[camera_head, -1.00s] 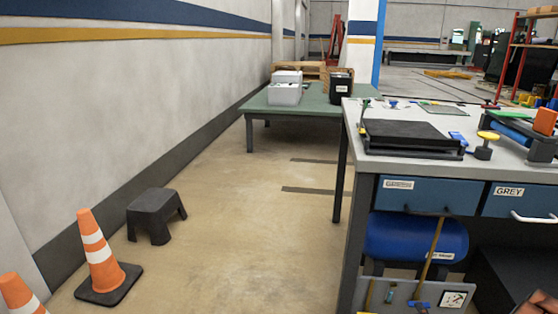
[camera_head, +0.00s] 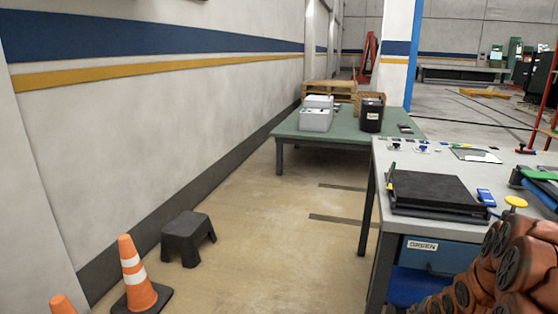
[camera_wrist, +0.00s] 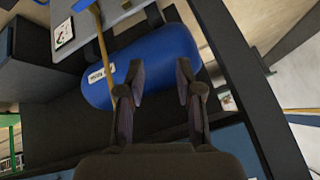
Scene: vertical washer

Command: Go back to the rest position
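My gripper (camera_wrist: 160,88) shows in the wrist view with its two dark fingers spread apart and nothing between them. Behind the fingers is a blue cylindrical tank (camera_wrist: 160,62) with a white label, under the workbench. In the head view my orange-brown arm links fill the lower right corner and hide part of the workbench (camera_head: 385,262). My gripper does not show in the head view.
The grey-topped workbench holds a black flat plate (camera_head: 435,190) and a yellow knob (camera_head: 516,202). A green table (camera_head: 290,125) stands behind. A black step stool (camera_head: 187,235) and orange cones (camera_head: 135,270) stand left. The floor between stool and bench is clear.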

